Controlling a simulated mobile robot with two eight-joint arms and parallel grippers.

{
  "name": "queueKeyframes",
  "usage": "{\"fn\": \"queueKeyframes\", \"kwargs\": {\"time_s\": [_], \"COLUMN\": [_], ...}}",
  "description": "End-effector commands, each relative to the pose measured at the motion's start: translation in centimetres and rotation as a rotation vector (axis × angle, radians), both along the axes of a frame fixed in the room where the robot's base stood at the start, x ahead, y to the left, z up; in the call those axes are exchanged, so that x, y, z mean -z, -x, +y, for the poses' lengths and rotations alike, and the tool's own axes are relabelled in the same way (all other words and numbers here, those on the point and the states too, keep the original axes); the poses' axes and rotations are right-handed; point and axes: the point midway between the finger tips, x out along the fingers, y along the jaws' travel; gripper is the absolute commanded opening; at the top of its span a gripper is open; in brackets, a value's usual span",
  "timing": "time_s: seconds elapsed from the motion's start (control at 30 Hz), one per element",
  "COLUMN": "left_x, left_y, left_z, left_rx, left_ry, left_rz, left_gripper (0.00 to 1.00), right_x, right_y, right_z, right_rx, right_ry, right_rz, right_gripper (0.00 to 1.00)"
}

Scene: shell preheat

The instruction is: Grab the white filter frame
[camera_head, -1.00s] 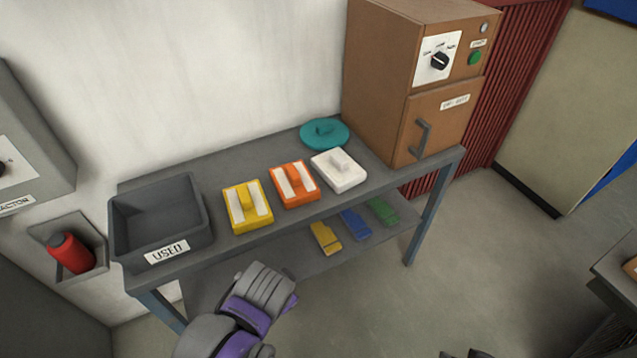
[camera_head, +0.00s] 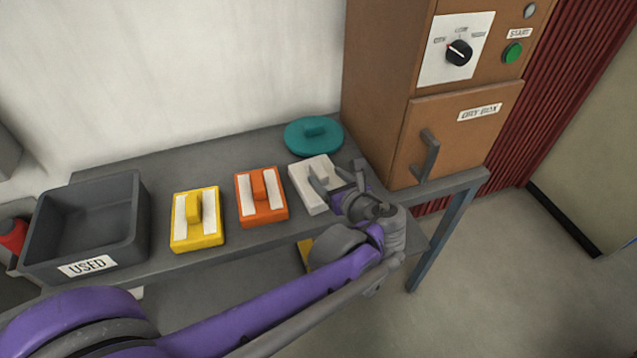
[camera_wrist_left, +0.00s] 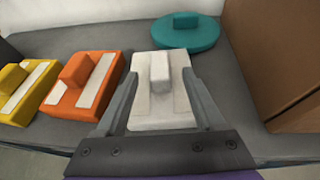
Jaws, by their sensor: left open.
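The white filter frame (camera_head: 308,193) lies flat on the grey table, right of the orange frame, with a raised block handle on top. In the left wrist view the white filter frame (camera_wrist_left: 159,105) sits between my open fingers, its handle upright in the middle. My left gripper (camera_head: 337,180) is open over the frame. In the left wrist view its fingers (camera_wrist_left: 160,88) stand on either side of the handle, with gaps on both sides. The frame's right side is partly hidden by the gripper in the head view. My right gripper is not in view.
An orange frame (camera_head: 261,208) and a yellow frame (camera_head: 197,236) lie to the left. A teal round lid (camera_head: 300,142) lies behind. A brown dry box (camera_head: 380,110) stands close on the right. A grey USED bin (camera_head: 128,230) is at the table's left end.

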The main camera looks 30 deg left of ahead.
Motion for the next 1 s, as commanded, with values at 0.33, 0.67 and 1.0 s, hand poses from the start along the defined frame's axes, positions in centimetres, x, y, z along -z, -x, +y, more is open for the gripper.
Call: {"fn": "queueKeyframes", "kwargs": {"time_s": [0.33,0.67,1.0], "left_x": [1.7,2.0,2.0], "left_y": [-2.2,-2.7,-2.7], "left_z": [3.5,4.2,4.2], "left_rx": [-0.004,0.0,0.0], "left_ry": [0.0,0.002,0.002], "left_rz": [-0.001,-0.001,-0.001], "left_gripper": [0.7,0.7,0.12], "right_x": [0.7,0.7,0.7], "right_y": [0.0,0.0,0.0], "right_z": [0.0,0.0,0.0], "right_rx": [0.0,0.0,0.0], "right_ry": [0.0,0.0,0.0], "right_rz": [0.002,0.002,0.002], "right_gripper": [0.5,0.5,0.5]}}
